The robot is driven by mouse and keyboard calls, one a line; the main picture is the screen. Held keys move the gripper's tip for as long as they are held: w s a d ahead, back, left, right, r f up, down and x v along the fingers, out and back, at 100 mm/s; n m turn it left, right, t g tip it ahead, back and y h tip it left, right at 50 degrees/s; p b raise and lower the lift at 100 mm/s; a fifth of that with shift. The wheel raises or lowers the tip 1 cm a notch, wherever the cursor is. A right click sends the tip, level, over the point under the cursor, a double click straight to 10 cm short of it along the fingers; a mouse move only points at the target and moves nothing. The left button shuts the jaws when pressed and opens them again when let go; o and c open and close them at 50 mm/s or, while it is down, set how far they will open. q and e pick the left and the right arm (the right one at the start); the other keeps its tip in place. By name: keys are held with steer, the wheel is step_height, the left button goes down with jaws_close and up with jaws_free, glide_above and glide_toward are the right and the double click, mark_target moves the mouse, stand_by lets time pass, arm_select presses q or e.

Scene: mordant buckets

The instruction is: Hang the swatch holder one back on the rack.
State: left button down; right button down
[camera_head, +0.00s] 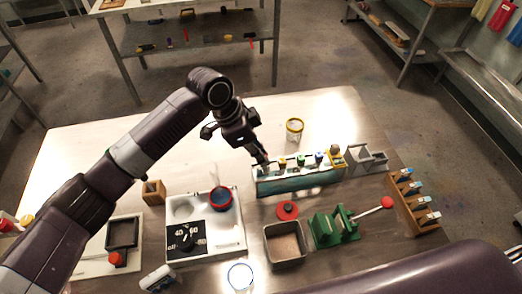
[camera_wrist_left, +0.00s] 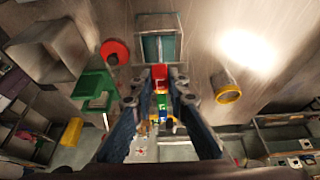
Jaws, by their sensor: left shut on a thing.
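My left gripper (camera_head: 263,160) points down at the left end of a long white and teal trough-like rack (camera_head: 300,184). Its jaws (camera_wrist_left: 162,76) are closed on a small red-topped piece (camera_wrist_left: 160,74), which I take to be swatch holder one. Its lower part is hidden by the fingers and the rack, so I cannot tell whether it hangs or is held clear. Several more holders with coloured tops, such as a green one (camera_head: 301,159) and a blue one (camera_head: 318,158), stand along the rack to the right. My right gripper is out of view.
A yellow-rimmed jar (camera_head: 294,130) stands behind the rack. A red lid (camera_head: 287,210), a grey open box (camera_head: 285,243) and a green stand (camera_head: 334,228) are in front. A wooden stand (camera_head: 413,203) with several clips is at the right.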

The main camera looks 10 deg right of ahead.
arm_select(q)
steer(key=shift+f+b, duration=0.55)
steer(key=shift+f, duration=1.1)
steer(key=c, duration=1.8)
jaws_free()
steer(key=shift+r, duration=0.1)
steer(key=v, duration=1.2)
